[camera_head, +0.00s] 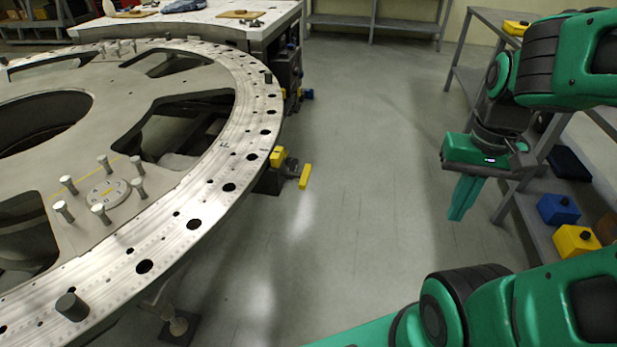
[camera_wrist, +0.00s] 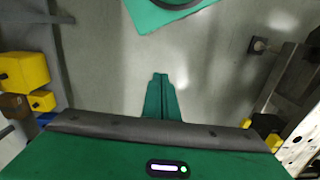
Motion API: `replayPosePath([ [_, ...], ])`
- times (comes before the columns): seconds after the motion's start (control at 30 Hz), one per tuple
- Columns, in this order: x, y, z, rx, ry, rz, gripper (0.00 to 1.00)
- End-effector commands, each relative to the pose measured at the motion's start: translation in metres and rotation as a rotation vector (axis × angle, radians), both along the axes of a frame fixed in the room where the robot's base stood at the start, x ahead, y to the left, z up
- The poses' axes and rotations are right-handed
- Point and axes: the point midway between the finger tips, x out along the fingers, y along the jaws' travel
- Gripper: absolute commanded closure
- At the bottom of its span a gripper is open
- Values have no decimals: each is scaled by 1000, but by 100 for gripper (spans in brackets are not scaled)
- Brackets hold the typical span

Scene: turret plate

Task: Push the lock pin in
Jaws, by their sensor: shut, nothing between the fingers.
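The large round turret plate (camera_head: 205,215) fills the left of the head view, its rim drilled with holes. At its outer edge is a dark block with a yellow top (camera_head: 277,156). A yellow bar (camera_head: 304,177) sticks out beside it over the floor; this looks like the lock pin's handle, but I cannot tell for sure. My green gripper (camera_head: 459,214) hangs over the floor well to the right of it, fingers pointing down and together, touching nothing. In the wrist view the fingers (camera_wrist: 162,92) are closed and empty. A plate edge (camera_wrist: 303,140) shows at lower right.
Grey shelving (camera_head: 530,215) with blue (camera_head: 558,209) and yellow boxes (camera_head: 576,243) stands close on the right, near my gripper. A white-topped bench (camera_head: 215,16) is behind the plate. The floor (camera_head: 370,180) between plate and shelving is clear.

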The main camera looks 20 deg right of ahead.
Motion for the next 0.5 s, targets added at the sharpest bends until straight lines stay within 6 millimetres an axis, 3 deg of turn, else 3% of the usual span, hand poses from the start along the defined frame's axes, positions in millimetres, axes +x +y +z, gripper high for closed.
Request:
replayPosePath([
  [0.17,-7,0,4,3,-17,5,100],
  [0.37,30,2,-4,24,-36,39,100],
  [0.5,67,4,-14,62,-64,70,100],
])
